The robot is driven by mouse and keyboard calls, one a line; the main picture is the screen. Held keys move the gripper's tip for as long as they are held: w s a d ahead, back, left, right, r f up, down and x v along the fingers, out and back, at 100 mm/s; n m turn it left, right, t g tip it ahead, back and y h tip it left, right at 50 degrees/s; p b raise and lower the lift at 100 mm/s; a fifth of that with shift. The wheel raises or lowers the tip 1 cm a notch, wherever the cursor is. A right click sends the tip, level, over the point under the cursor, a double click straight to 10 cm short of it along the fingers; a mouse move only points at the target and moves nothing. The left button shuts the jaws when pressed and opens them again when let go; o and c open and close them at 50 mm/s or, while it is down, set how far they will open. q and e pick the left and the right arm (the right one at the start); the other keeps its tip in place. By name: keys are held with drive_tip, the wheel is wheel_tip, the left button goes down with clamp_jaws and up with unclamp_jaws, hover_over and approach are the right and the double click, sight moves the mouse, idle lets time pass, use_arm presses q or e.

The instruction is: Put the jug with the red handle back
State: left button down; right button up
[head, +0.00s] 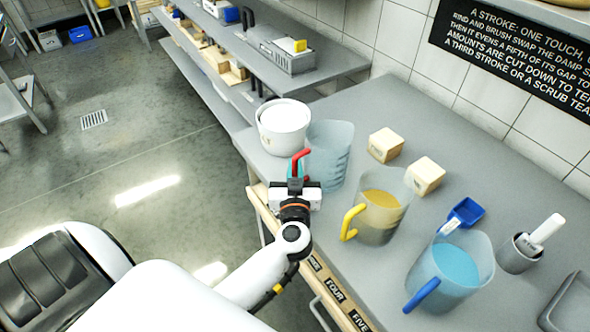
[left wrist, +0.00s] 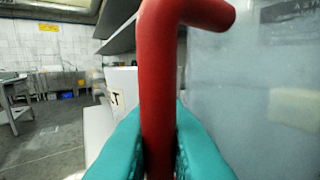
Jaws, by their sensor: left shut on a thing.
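The jug with the red handle (head: 331,152) is clear and stands at the left part of the counter, right of a white tub. Its red handle (head: 300,155) points toward my left gripper (head: 297,178). In the left wrist view the red handle (left wrist: 158,90) runs upright between the teal fingers (left wrist: 160,155), which are shut on it. The jug's clear wall (left wrist: 245,100) fills the right of that view. I cannot tell whether the jug's base touches the counter. My right gripper is not in view.
A white tub (head: 284,126) stands close beside the jug. A yellow-handled jug (head: 383,205), a blue-handled jug (head: 452,272), two wooden blocks (head: 386,145) (head: 427,176), a blue scoop (head: 466,212) and a grey cup (head: 519,254) stand to the right. A shelf (head: 330,62) is behind.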

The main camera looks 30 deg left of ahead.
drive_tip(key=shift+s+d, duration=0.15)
use_arm(q)
drive_tip(key=c, duration=1.5)
unclamp_jaws()
drive_tip(key=shift+f, duration=0.1)
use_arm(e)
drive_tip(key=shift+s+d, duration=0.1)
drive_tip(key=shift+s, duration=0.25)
use_arm(q)
drive_tip(key=b+v, duration=0.1)
drive_tip(key=v, duration=1.1)
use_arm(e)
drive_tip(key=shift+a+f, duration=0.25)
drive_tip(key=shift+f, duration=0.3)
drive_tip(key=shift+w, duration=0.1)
